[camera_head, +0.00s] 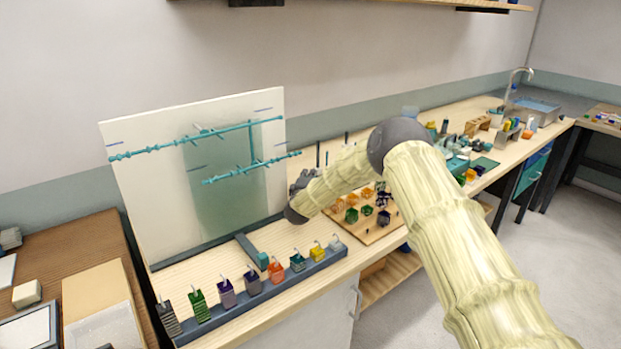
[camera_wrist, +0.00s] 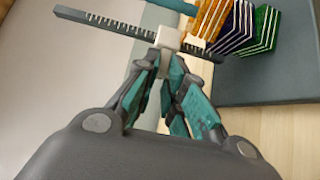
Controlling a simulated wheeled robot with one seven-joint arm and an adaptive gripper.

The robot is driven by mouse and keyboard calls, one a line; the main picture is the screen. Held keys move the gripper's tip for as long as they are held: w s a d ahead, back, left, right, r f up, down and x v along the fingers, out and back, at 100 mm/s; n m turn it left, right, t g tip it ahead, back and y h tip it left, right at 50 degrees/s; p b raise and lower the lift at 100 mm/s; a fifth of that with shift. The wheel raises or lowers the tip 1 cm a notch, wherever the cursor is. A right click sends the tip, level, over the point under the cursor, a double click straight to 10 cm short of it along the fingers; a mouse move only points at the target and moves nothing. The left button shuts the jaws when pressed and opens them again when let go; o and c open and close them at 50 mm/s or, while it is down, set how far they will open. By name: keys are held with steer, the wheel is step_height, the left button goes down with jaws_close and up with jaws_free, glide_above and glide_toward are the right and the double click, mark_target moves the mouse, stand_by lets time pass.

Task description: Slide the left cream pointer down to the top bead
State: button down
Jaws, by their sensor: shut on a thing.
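A small cream pointer (camera_wrist: 169,39) sits on a dark notched bar (camera_wrist: 105,22) in the wrist view. My gripper (camera_wrist: 167,66) has its teal-padded fingers closed on the pointer. The bar runs diagonally past the fingertips, with its notched stretch to the upper left. A teal rod (camera_wrist: 174,5) passes close above the pointer. In the head view my gripper (camera_head: 301,190) is beside the right edge of the white board, and its fingers and the pointer are hidden. I cannot make out a top bead in either view.
A white board (camera_head: 150,215) carries teal branching rods (camera_head: 180,140). A long dark rack (camera_head: 225,317) of coloured blocks stands in front of it. Orange, purple and green blocks (camera_wrist: 238,27) show near my fingers. A wooden board (camera_head: 368,232) with small pieces lies to the right.

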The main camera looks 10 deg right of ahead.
steer(key=shift+w+d+r, duration=0.1)
steer(key=shift+d+r, duration=0.25)
steer(key=c, duration=1.9)
jaws_free()
steer(key=o, duration=0.4)
steer(key=shift+w+d+f, duration=0.1)
steer(key=shift+d, duration=0.2)
steer(key=shift+a, duration=0.2)
steer(key=shift+s+a, duration=0.2)
steer(key=shift+s, duration=0.05)
steer(key=v, duration=1.1)
steer(key=shift+s+d, duration=0.1)
steer(key=shift+s, duration=0.1)
